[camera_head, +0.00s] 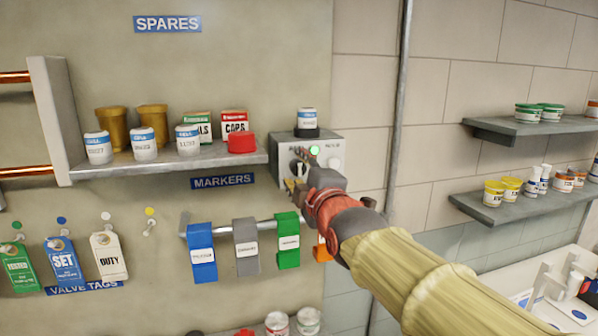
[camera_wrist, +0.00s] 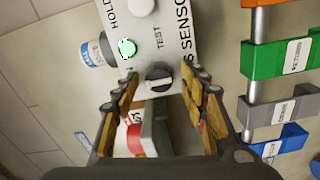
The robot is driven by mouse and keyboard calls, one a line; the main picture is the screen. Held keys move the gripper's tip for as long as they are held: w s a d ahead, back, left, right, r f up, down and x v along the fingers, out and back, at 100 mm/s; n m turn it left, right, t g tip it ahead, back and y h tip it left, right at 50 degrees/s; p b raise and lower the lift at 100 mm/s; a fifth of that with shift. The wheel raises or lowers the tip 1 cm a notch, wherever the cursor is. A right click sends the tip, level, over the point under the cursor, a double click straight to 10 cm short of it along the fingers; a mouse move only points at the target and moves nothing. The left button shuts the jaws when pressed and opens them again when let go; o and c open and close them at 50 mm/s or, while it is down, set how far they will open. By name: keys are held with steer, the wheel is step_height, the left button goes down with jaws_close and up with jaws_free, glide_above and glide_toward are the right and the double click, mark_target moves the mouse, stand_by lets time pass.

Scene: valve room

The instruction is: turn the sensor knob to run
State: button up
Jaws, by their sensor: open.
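The sensor box (camera_head: 330,155) is a light grey unit on the wall at the right end of the spares shelf, with a lit green lamp (camera_head: 314,150). In the wrist view its panel (camera_wrist: 176,45) shows the words HOLD, TEST and part of SENSOR, and the lamp (camera_wrist: 127,47) glows green. The dark round knob (camera_wrist: 158,77) with a pale mark sits below TEST there. No RUN label is readable. My gripper (camera_wrist: 161,88) is open, its fingers on either side of the knob; contact cannot be told. In the head view my gripper (camera_head: 299,183) covers the box's lower front.
The spares shelf (camera_head: 165,163) holds jars, boxes and a red cap beside the box. A rail below carries blue, grey and green markers (camera_head: 288,240) and an orange one, close under my wrist. A vertical pipe (camera_head: 399,100) runs to the right.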

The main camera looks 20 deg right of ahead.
steer(key=shift+s, duration=0.1)
steer(key=s, duration=1.2)
steer(key=shift+w, duration=0.1)
steer(key=s+a+f+m+g, duration=0.1)
steer(key=s+f+m+g, duration=0.25)
steer(key=f, duration=0.45)
steer(key=s+f+m+g+y, duration=0.1)
steer(key=s+f+m+g, duration=0.15)
steer(key=f+m, duration=0.4)
steer(key=s+a+f+m+g, duration=0.1)
steer(key=s+f+m+g, duration=0.2)
steer(key=f, duration=0.6)
steer(key=s+d+f+m+g+h+b, duration=0.1)
steer(key=s+d+f+m+g+b, duration=0.1)
steer(key=s+f, duration=0.8)
steer(key=shift+d+f+m+g+b, duration=0.15)
steer(key=shift+f+m+g+b, duration=0.3)
steer(key=shift+g, duration=0.25)
steer(key=shift+w, duration=0.1)
